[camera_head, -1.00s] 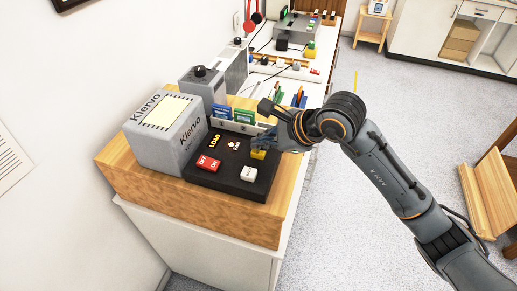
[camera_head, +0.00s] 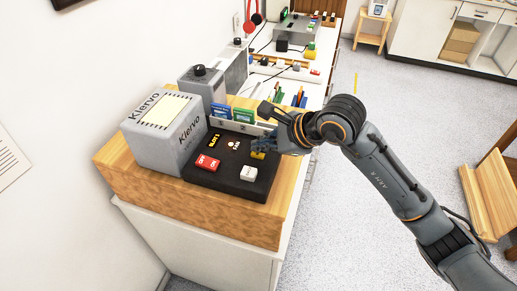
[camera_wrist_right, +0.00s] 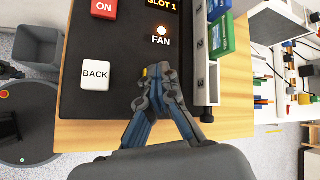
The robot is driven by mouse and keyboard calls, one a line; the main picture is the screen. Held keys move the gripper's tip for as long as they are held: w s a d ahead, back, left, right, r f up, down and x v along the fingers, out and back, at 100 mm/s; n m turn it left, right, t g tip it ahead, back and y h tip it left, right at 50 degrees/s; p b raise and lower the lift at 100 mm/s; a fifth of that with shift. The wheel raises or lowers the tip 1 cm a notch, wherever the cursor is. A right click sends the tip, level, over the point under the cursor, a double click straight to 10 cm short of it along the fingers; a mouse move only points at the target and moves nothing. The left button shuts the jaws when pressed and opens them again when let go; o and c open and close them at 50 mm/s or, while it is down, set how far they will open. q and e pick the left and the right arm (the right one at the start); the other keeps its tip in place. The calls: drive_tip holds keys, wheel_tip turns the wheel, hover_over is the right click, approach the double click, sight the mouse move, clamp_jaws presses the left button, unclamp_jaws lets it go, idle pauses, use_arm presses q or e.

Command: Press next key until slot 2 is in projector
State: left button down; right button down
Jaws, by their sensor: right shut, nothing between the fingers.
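The black control panel (camera_head: 232,181) of the grey Kiervo projector (camera_head: 165,130) sits on a wooden top. Its display (camera_wrist_right: 162,3) reads "SLOT 1" in the right wrist view. A yellow key (camera_head: 257,155) lies at my right gripper (camera_head: 262,144) and is mostly hidden by it; its label cannot be read. The right gripper's fingers (camera_wrist_right: 160,75) are shut and empty, at or just above this key; contact cannot be told. The white BACK key (camera_wrist_right: 95,75) and red ON key (camera_wrist_right: 104,8) are clear of the gripper. My left gripper is not in view.
The FAN lamp (camera_wrist_right: 161,30) glows. A blue slide (camera_head: 220,111) and a green slide (camera_head: 243,116) stand in a rack along the panel's far edge, close beside the gripper. Grey equipment (camera_head: 203,85) stands behind. The wooden top's edge lies near the panel.

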drive_tip(key=shift+f, duration=0.35)
drive_tip(key=shift+r, duration=0.2)
drive_tip(key=shift+r+p, duration=0.35)
drive_tip(key=shift+r, duration=0.75)
drive_tip(key=shift+r+p, duration=1.2)
drive_tip(key=shift+r, duration=1.35)
